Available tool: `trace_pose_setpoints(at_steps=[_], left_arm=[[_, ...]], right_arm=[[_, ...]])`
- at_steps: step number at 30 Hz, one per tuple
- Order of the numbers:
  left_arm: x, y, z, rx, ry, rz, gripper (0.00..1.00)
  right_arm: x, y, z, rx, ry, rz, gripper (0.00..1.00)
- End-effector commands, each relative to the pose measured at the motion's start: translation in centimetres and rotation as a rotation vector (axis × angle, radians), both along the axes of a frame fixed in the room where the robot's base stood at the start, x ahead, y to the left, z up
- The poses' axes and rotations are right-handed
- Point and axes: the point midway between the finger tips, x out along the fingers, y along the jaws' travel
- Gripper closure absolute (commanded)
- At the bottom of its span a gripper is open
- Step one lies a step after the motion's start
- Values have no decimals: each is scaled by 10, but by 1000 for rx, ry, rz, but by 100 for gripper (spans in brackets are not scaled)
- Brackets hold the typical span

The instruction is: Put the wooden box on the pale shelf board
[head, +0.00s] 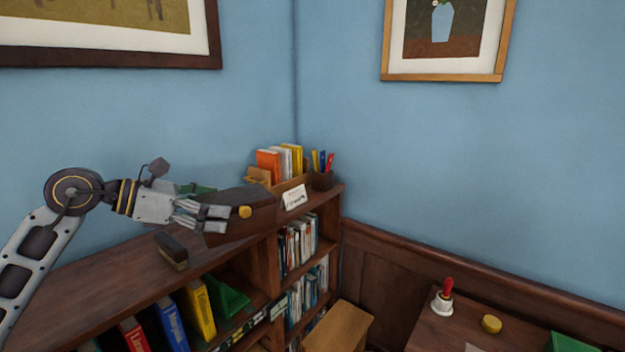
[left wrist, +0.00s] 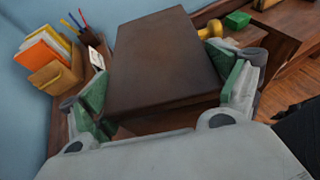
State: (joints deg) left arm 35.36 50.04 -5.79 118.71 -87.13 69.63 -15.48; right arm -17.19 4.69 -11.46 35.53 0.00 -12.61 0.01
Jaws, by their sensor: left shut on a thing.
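The dark brown wooden box (head: 262,202) is held by my left gripper (head: 212,216) above the top of the dark bookcase. In the left wrist view the box (left wrist: 155,60) fills the space between the green-padded fingers of my left gripper (left wrist: 165,98). A pale wooden surface (head: 340,326) shows low in the head view, below and right of the box, partly cut off by the picture edge. I cannot tell for sure that it is the pale shelf board. My right gripper is not in view.
The dark bookcase top (head: 105,268) bears a dark eraser-like block (head: 171,250), an organizer with books (head: 285,163) and a pen cup (head: 322,180). Folders and books fill the shelves. At right, a dark surface holds a red-handled bell (head: 443,298) and a yellow round object (head: 491,324).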

Motion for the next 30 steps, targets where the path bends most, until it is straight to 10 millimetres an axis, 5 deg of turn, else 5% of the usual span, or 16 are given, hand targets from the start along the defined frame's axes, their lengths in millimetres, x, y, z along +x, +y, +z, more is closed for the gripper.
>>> trace_pose_setpoints(at_steps=[30], left_arm=[[-10,14,-119,-2,0,38,53]], right_arm=[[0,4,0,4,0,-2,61]])
